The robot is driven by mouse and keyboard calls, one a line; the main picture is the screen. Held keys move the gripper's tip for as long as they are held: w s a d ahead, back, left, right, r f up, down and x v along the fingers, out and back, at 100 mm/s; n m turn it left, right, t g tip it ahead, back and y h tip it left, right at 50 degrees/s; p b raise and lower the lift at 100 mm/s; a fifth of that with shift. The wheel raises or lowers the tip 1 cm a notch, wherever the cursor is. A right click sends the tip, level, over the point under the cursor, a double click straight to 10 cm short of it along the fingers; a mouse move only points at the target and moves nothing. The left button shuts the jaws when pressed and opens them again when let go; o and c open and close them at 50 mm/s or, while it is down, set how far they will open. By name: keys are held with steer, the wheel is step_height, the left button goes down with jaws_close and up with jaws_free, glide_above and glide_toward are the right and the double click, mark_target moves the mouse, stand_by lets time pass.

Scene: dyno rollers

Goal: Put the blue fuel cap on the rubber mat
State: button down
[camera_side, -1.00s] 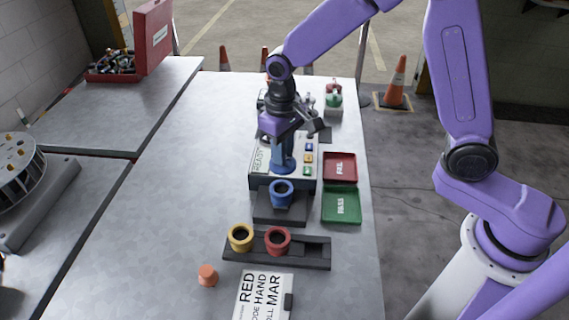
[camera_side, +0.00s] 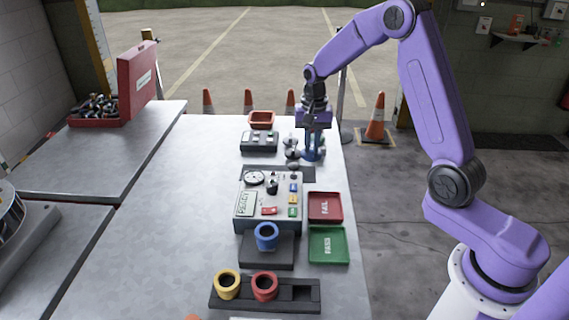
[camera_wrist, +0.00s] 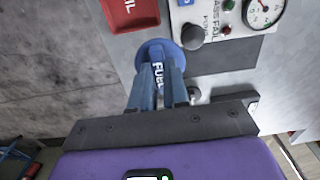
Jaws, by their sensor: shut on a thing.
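My gripper (camera_side: 313,148) is shut on the blue fuel cap (camera_side: 312,157) beyond the grey tester box, toward the table's right edge. In the wrist view, the cap (camera_wrist: 157,50) shows as a blue disc with a lettered part between the two fingers of my gripper (camera_wrist: 158,75). A dark flat patch, seemingly the rubber mat (camera_side: 306,173), lies just behind the tester box and is partly hidden by it. The cap appears near the mat's far right side; I cannot tell whether it touches the table.
The tester box (camera_side: 270,207) with knobs and a gauge stands in front. A red tray (camera_side: 325,196) and a green tray (camera_side: 328,258) lie to its right. A blue ring-topped neck (camera_side: 267,243) stands before it. A small grey device (camera_side: 259,147) and an orange bin (camera_side: 262,119) are behind.

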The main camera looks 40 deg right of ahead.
steer(key=w+f, duration=0.2)
steer(key=w, duration=0.1)
steer(key=w+f, duration=0.3)
steer(key=w, duration=0.1)
steer(key=w+d+f, duration=0.1)
steer(key=w+f, duration=0.2)
steer(key=shift+w, duration=0.25)
steer(key=shift+w+f, duration=0.3)
steer(key=shift+f, duration=1.55)
steer(key=shift+f, duration=0.15)
steer(key=c, duration=1.1)
jaws_free()
